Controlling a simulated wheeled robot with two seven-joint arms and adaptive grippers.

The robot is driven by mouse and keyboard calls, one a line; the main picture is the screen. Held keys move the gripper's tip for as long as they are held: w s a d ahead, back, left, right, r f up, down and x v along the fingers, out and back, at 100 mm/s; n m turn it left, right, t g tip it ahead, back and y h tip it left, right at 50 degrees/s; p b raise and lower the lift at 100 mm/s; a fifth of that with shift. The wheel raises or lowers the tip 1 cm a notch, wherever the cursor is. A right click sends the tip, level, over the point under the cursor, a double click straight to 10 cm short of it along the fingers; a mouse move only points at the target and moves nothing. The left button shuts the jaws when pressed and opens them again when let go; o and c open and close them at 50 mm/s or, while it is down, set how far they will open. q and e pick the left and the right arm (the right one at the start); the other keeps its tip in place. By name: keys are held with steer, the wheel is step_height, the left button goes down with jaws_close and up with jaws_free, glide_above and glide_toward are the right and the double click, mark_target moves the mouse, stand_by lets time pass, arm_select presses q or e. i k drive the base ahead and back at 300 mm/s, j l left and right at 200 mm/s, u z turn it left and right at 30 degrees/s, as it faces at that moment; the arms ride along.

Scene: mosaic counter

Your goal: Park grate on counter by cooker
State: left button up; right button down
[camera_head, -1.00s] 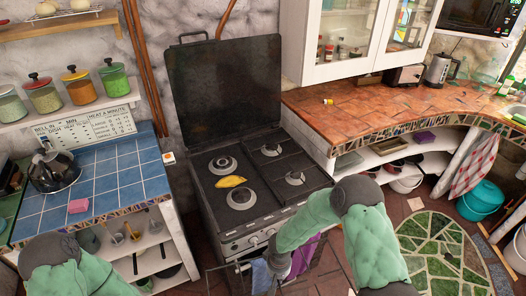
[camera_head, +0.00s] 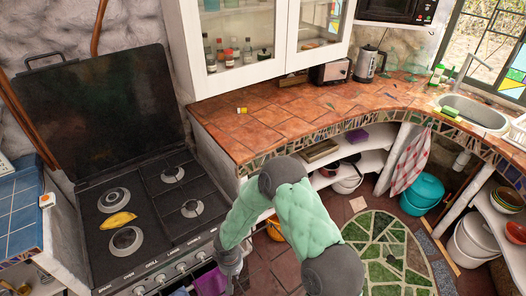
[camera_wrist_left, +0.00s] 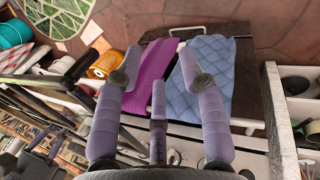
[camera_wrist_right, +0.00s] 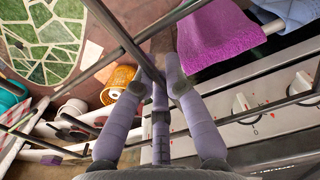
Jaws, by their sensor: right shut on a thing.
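The grate (camera_wrist_right: 112,29) shows as thin black crossing bars in the right wrist view. My right gripper (camera_wrist_right: 164,80) is shut on one of its bars, in front of the cooker and above the floor. In the head view my right gripper (camera_head: 231,262) is low in front of the cooker (camera_head: 150,262), and I cannot make out the grate there. The counter (camera_head: 290,112) with orange-brown tiles is right of the cooker. My left gripper (camera_wrist_left: 160,82) is open and empty, with cloths beyond its fingers; it is outside the head view.
A yellow banana-like item (camera_head: 118,220) lies on the left of the hob. A small yellow-capped item (camera_head: 241,110) lies on the counter near its back; the tiles around it are mostly clear. A toaster (camera_head: 330,72) and a kettle (camera_head: 369,63) stand farther back. A purple cloth (camera_wrist_right: 222,38) hangs at the cooker front.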

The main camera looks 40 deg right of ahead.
mark_target(270, 127)
steer(key=l+u, duration=0.15)
steer(key=l, duration=0.4)
steer(key=k+l+u, duration=0.15)
steer(key=l, duration=0.4)
steer(key=l+u, duration=0.2)
steer(key=l, duration=0.35)
steer(key=k+l+u, duration=0.15)
steer(key=l, duration=0.4)
